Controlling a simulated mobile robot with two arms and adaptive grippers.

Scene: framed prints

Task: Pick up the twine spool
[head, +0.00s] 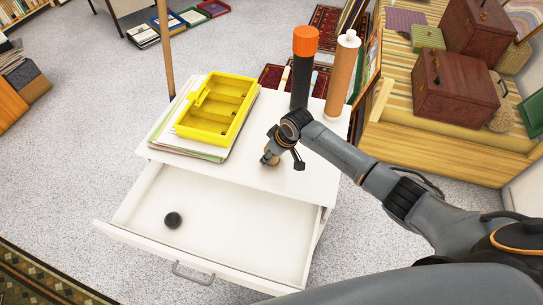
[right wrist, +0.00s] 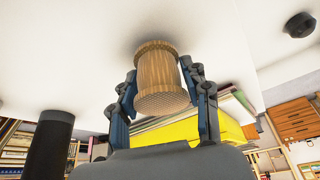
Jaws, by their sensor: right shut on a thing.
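The twine spool (right wrist: 158,75) is a light brown, ribbed cylinder. In the right wrist view it sits between the two fingers of my right gripper (right wrist: 162,95), which is shut on it. In the head view my right gripper (head: 281,153) is low over the white cabinet top, and only a small tan part of the spool (head: 268,159) shows beside it. The spool is at or very near the white surface; I cannot tell whether it touches. My left gripper is not in view.
A yellow tray (head: 215,110) lies on papers (head: 166,140) to the left. A black orange-capped cylinder (head: 303,68) and a brown bottle (head: 341,75) stand behind. Below, the open drawer (head: 230,225) holds a small black round object (head: 173,220). The cabinet's front top (head: 240,175) is clear.

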